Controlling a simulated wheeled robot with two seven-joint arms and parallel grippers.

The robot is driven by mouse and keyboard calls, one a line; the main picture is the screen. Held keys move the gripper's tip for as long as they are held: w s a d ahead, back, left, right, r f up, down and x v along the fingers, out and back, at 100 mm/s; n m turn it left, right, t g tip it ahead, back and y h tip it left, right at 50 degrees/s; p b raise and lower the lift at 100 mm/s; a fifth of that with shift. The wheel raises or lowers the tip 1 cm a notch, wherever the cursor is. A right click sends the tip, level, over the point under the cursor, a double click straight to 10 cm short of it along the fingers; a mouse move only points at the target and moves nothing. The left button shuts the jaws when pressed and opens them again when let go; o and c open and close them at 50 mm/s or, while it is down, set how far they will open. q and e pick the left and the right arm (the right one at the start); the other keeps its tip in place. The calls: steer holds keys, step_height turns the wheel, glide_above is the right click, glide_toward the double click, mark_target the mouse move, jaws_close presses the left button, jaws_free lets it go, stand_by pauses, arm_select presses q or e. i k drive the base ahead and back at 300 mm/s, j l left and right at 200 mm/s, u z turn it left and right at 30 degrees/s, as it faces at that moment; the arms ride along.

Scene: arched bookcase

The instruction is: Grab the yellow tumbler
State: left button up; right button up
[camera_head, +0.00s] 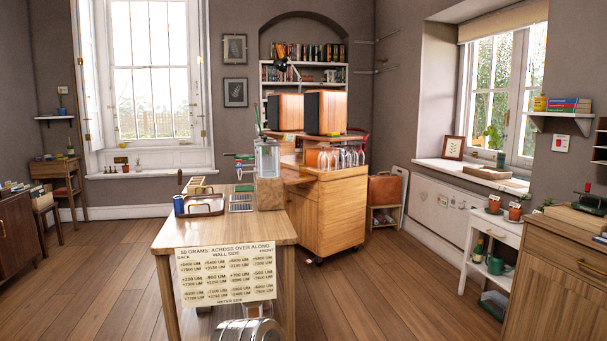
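A small yellow object (540,103) stands at the left end of the wall shelf on the right, beside a stack of books. It is upright and looks like a tumbler or tin, but it is too small to tell. No other clear yellow tumbler shows. Neither of my grippers is in view, and nothing is seen touching the yellow object.
A wooden table (226,231) stands in front, with a blue cylinder (178,205) on it. A wooden cabinet (334,217) stands behind it. A white side table (498,228) and a wooden drawer unit (550,290) line the right. Floor (390,290) between is clear.

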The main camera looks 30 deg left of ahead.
mark_target(302, 168)
steer(key=i, duration=0.55)
steer(key=i+u, duration=0.15)
steer(key=i, duration=0.4)
steer(key=i+u, duration=0.15)
steer(key=i, duration=0.4)
steer(key=i+l+u, duration=0.1)
steer(key=i, duration=0.45)
steer(key=i+l+u, duration=0.15)
steer(key=i, duration=0.4)
steer(key=i+l+u, duration=0.15)
steer(key=i, duration=0.4)
